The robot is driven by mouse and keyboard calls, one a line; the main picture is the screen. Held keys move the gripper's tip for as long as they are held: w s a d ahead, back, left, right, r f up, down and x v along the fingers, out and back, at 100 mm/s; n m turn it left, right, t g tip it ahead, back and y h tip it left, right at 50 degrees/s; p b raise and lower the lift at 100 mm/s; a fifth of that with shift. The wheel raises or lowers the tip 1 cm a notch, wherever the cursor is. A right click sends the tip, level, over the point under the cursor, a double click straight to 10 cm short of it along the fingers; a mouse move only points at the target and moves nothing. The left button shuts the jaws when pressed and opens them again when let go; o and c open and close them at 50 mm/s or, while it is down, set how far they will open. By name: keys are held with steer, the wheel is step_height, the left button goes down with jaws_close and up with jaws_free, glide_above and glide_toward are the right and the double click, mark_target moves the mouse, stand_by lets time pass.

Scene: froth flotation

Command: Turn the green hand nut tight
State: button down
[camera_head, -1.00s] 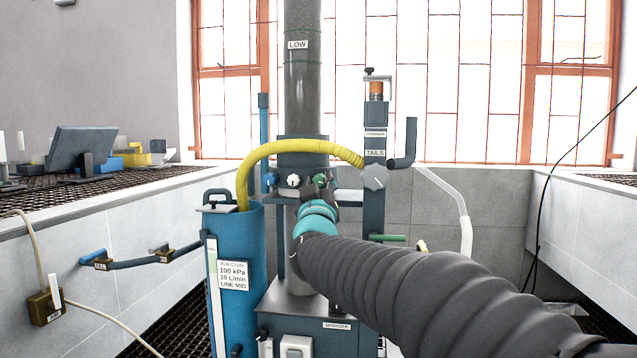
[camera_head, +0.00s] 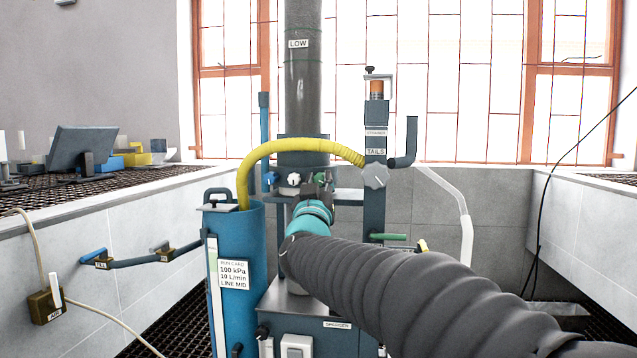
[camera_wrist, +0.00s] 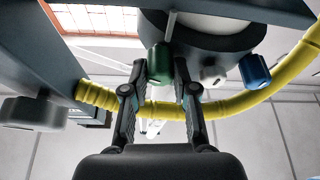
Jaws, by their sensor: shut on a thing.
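The green hand nut (camera_wrist: 160,63) sits on the underside of the column's collar in the wrist view. The two fingers of my gripper (camera_wrist: 159,74) stand either side of it, with their tips closed on its sides. In the head view my gripper (camera_head: 319,188) is at the row of nuts below the column, and its dark fingers hide most of the green nut. A white nut (camera_wrist: 213,75) and a blue nut (camera_wrist: 254,71) sit beside the green one, outside my fingers.
A yellow hose (camera_head: 292,146) arches from the blue tank (camera_head: 237,300) to the tails post (camera_head: 375,205), and passes close behind my fingers in the wrist view. A grey knob (camera_head: 375,176) is on that post. A grey box labelled sparger (camera_head: 335,324) stands below.

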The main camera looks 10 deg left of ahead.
steer(key=m+h+p, duration=0.1)
steer(key=m+h, duration=0.1)
steer(key=m, duration=0.3)
steer(key=m+g+h+p, duration=0.1)
steer(key=m+h, duration=0.2)
steer(key=m, duration=0.3)
steer(key=m+g+h+p, duration=0.1)
steer(key=m+h, duration=0.2)
steer(key=m, duration=0.3)
steer(key=shift+a+r, duration=0.15)
steer(key=shift+a, duration=0.1)
steer(key=shift+m, duration=0.3)
steer(key=c, duration=1.2)
jaws_free()
steer(key=shift+a, duration=0.1)
steer(key=shift+s, duration=0.1)
steer(key=v, duration=1.2)
steer(key=shift+r, duration=0.2)
